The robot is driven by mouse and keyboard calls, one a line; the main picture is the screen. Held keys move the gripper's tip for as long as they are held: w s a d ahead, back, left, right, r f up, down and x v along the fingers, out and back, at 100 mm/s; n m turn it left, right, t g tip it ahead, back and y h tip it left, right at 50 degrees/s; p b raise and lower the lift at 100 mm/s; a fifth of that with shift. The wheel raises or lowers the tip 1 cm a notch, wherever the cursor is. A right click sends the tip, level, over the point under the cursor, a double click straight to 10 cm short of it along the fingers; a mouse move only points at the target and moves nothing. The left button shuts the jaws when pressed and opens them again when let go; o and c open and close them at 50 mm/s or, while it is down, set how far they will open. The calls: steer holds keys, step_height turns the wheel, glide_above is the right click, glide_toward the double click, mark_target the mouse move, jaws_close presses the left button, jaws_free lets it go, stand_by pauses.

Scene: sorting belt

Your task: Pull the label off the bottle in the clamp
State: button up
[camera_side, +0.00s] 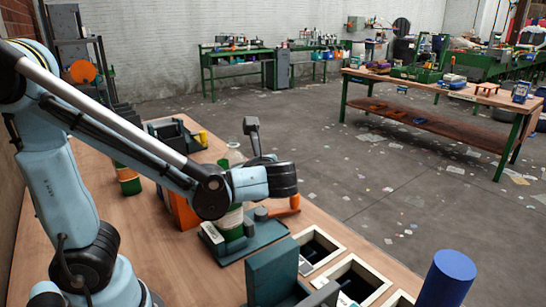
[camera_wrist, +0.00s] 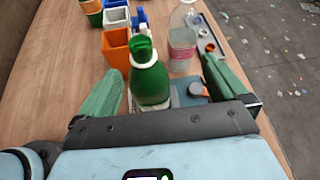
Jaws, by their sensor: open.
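A green bottle (camera_side: 231,222) with a pale label stands upright by the dark teal clamp (camera_side: 262,238) on the bench. In the wrist view the green bottle (camera_wrist: 149,78) has a white ring at its neck, and its label is mostly hidden below the shoulder. Part of the clamp (camera_wrist: 190,96) shows to its right. My gripper (camera_wrist: 160,68) is open, with one green finger on each side of the bottle and a visible gap to both. Nothing is held. In the side view my arm hides the bottle's top and the fingers.
A clear bottle with a pinkish label (camera_wrist: 183,42) stands just behind the green one. Pale-rimmed boxes (camera_side: 318,248) and a blue cylinder (camera_side: 446,278) stand at the near right.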

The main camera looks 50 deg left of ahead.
mark_target(233, 208)
steer(key=shift+s+a+f+g+y, duration=0.2)
steer(key=shift+s+a+f+g, duration=0.15)
steer(key=shift+f+g, duration=0.2)
steer(key=shift+s+a+f+g+y, duration=0.25)
steer(key=shift+a+f+g, duration=0.15)
steer(key=shift+f+g, duration=0.1)
steer(key=shift+f, duration=3.5)
steer(key=shift+x, duration=1.5)
steer(key=c, duration=1)
steer(key=o, duration=0.5)
steer(key=shift+c, duration=0.2)
steer(key=c, duration=0.3)
steer(key=shift+r, duration=0.1)
steer(key=shift+r, duration=1.55)
